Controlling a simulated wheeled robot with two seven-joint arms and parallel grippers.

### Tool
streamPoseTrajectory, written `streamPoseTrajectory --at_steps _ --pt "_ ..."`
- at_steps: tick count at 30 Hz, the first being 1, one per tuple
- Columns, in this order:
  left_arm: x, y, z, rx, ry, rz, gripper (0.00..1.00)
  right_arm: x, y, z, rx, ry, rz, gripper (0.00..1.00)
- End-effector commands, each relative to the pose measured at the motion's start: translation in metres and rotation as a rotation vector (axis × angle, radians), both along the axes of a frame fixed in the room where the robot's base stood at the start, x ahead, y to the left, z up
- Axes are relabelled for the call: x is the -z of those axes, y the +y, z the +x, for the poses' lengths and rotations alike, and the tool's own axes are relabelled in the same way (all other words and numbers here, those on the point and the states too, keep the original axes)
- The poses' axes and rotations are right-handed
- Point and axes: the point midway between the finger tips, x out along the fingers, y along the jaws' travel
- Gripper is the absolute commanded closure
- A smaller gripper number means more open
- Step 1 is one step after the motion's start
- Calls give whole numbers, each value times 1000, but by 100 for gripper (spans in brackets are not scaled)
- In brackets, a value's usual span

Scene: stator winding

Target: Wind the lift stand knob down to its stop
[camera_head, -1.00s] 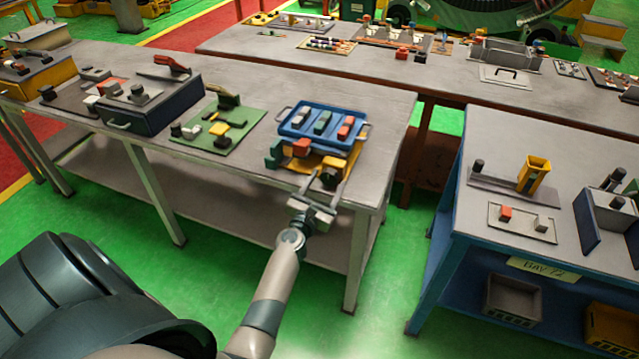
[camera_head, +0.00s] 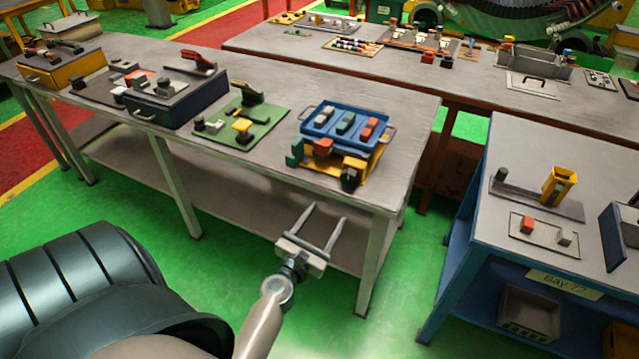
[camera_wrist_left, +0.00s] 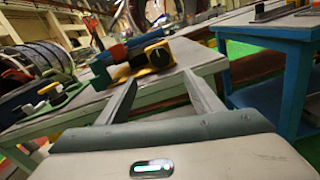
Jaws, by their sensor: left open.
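The lift stand (camera_head: 345,160) is yellow and stands near the front right corner of the long grey table, with a blue tray (camera_head: 341,125) on top. Its dark round knob (camera_head: 350,179) faces the front edge; in the left wrist view the knob (camera_wrist_left: 159,57) shows on the yellow body beyond the fingers. My left gripper (camera_head: 328,214) is open and empty, in front of and below the table edge, apart from the knob. It also shows in the left wrist view (camera_wrist_left: 158,92). My right gripper is not in view.
The blue tray holds several coloured blocks. A green mat (camera_head: 240,125) with parts lies to the left, and a dark box (camera_head: 175,98) beyond it. A blue bench (camera_head: 480,230) stands at the right, across a gap of green floor.

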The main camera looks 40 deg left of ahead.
Motion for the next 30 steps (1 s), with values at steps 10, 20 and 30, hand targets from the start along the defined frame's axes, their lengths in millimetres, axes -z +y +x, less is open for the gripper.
streamPoseTrajectory --at_steps 10,20,30 --pt "0 -6 -25 0 0 0 40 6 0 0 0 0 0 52" --pt "0 -6 -26 0 0 0 40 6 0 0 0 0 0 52" --pt "6 -8 -25 5 14 16 40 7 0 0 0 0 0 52"
